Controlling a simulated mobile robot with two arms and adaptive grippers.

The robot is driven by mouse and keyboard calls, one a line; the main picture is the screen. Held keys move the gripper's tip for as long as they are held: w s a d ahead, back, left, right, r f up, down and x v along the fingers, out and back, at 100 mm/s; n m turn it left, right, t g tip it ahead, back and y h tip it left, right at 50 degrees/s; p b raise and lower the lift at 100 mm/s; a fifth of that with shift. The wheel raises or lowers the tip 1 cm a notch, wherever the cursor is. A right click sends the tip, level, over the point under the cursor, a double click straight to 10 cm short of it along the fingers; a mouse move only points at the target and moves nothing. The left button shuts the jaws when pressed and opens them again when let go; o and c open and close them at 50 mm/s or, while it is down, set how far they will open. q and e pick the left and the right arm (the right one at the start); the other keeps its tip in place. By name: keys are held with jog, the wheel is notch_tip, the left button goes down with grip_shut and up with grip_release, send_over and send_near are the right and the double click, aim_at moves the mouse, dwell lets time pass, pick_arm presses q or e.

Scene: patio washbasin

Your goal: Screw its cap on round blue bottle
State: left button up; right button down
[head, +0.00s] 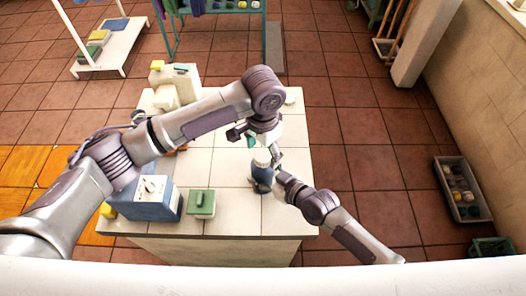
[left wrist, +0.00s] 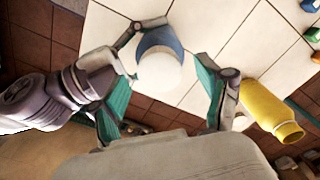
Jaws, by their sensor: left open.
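The round blue bottle (head: 261,176) stands on the tiled counter near its right side. Its white, rounded cap (left wrist: 160,71) is on top of the blue body in the left wrist view; I cannot tell whether it is threaded on. My left gripper (head: 252,140) is above the bottle, open, its teal-padded fingers on either side of the cap with gaps. My right gripper (head: 274,174) comes from the right, low at the bottle's side, with its fingers around the blue body. The left wrist view shows one of its fingers against the bottle; the other is partly hidden.
A yellow bottle (left wrist: 270,110) is close beside a left finger. A blue box with a dial (head: 148,197) and a green box (head: 201,204) sit at the counter's front left. Pale blocks (head: 177,82) stand at the back left. A crate (head: 462,190) is on the floor.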

pick_arm(q)
notch_tip(320, 180, up, 11)
dwell(0.3)
pick_arm(e)
jog(key=shift+c, duration=0.4)
grip_release()
pick_arm(q)
jog(key=shift+f, duration=0.1)
pick_arm(e)
jog(key=v, duration=1.2)
